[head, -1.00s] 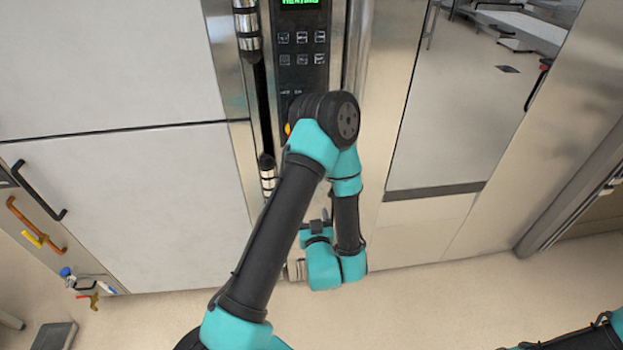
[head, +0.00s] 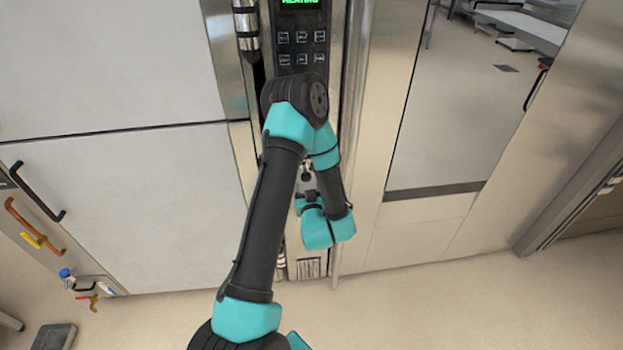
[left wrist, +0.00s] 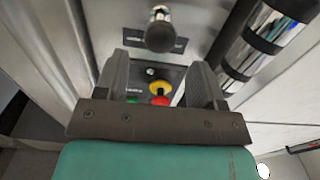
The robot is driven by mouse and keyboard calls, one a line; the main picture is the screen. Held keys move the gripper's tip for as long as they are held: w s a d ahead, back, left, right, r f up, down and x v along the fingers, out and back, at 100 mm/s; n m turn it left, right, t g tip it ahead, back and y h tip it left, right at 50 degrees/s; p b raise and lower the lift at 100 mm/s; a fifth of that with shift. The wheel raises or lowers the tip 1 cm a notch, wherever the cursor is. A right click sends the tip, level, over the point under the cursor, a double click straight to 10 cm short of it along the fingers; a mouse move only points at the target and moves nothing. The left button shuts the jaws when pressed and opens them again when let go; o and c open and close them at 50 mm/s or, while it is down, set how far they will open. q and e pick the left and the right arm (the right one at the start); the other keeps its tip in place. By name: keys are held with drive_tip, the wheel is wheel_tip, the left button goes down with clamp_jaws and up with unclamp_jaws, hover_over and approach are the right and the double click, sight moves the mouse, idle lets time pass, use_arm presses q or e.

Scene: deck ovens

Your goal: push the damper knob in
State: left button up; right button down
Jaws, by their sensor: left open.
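No contact with the knob is visible. In the head view the gripper (head: 309,192) is low in front of the panel, partly hidden by my own arm. A small dark round piece just above it may be the knob. My right gripper is out of view.
A yellow and red button (left wrist: 160,92) and a green button (left wrist: 133,101) sit on the panel between the fingers. A chrome handle (left wrist: 245,50) runs close alongside. The lit display (head: 299,3) is higher up. Open floor lies in front.

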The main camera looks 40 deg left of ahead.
use_arm(q)
drive_tip(key=x, duration=0.5)
drive_tip(key=shift+w, duration=0.1)
drive_tip(key=shift+c, duration=0.4)
